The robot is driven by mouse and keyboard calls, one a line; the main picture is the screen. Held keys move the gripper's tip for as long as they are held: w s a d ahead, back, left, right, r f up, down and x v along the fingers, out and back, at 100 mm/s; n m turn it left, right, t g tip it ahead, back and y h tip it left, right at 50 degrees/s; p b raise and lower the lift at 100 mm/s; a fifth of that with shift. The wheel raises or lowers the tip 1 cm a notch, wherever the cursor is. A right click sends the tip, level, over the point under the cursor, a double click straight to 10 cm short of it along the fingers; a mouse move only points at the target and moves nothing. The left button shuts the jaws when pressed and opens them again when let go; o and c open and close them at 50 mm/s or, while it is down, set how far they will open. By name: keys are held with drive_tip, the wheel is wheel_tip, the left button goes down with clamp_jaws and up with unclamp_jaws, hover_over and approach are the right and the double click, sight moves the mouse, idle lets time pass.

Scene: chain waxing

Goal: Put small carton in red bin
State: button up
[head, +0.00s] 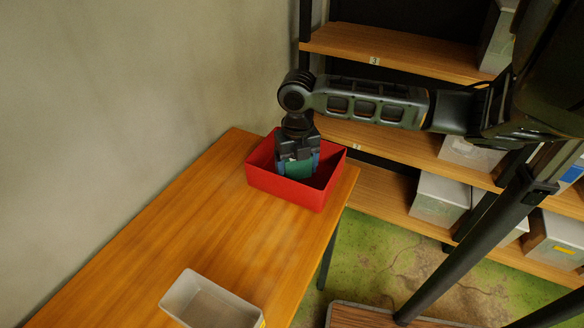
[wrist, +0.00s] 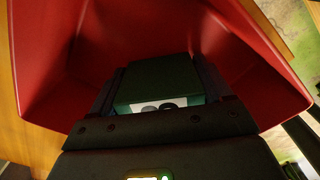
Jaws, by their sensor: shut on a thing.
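The red bin (head: 284,187) stands at the far end of the wooden table, near the wall; its inner walls surround my gripper in the wrist view (wrist: 190,35). My gripper (head: 298,165) points down into the bin and is shut on the small carton (head: 298,168). The carton is green with a pale face and dark markings, and it shows between the fingers in the wrist view (wrist: 158,83). It is inside the bin's opening. I cannot tell whether it touches the bin floor.
A grey open tray (head: 208,302) sits at the near end of the wooden table (head: 200,215). Shelves (head: 400,50) with several grey boxes stand at the right. A wall (head: 120,90) borders the table on the left. The table between tray and bin is clear.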

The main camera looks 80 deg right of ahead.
drive_tip(key=shift+f, duration=0.2)
drive_tip(key=o, duration=1)
wheel_tip(320, 180, up, 12)
drive_tip(key=shift+r, duration=0.2)
